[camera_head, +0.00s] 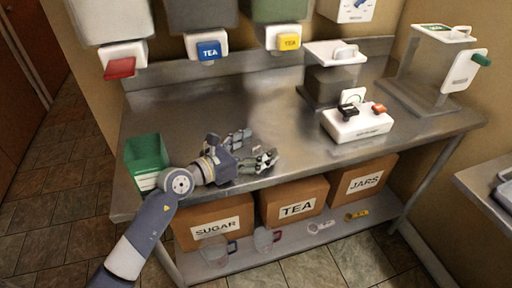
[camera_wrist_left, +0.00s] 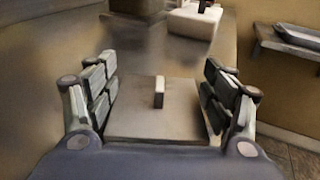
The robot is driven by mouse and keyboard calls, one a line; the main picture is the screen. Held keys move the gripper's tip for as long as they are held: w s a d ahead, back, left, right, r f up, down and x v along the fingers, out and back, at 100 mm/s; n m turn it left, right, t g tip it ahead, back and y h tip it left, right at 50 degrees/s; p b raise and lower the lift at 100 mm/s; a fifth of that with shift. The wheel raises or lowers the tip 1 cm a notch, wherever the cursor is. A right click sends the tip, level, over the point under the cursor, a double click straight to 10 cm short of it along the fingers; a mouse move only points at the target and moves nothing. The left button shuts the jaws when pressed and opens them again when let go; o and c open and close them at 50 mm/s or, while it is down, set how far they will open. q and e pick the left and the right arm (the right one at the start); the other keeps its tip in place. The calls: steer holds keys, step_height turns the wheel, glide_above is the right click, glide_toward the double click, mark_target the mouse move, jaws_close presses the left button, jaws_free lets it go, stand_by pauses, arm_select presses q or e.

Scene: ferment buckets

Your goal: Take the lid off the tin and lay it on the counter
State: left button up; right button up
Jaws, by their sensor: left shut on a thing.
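My left gripper (camera_head: 256,149) is low over the left-middle part of the steel counter (camera_head: 190,110). In the left wrist view, its two dark padded fingers (camera_wrist_left: 160,97) stand on both sides of a flat, square, grey-brown lid (camera_wrist_left: 135,120) with a small upright knob (camera_wrist_left: 159,92). The gripper is shut on this lid. In the head view the lid blends into the steel and the hand covers much of it. I cannot make out the tin's body, nor tell whether the lid still touches it. My right gripper is not in view.
A green box (camera_head: 147,153) stands at the counter's left end. A white block with black and orange knobs (camera_head: 357,122) and a clear-sided stand (camera_head: 333,80) are to the right. Dispensers with coloured TEA labels (camera_head: 209,50) overhang the back. Cardboard boxes (camera_head: 297,208) sit below.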

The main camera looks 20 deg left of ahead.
arm_select(q)
steer(key=shift+f, duration=0.1)
steer(key=o, duration=1.2)
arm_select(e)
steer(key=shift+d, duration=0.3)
arm_select(q)
steer(key=b+v, duration=0.1)
steer(key=v, duration=0.9)
steer(key=shift+s+a+b, duration=0.15)
steer(key=shift+s+b, duration=0.1)
steer(key=shift+b, duration=0.05)
steer(key=shift+s+a+r, duration=0.4)
steer(key=shift+s, duration=0.2)
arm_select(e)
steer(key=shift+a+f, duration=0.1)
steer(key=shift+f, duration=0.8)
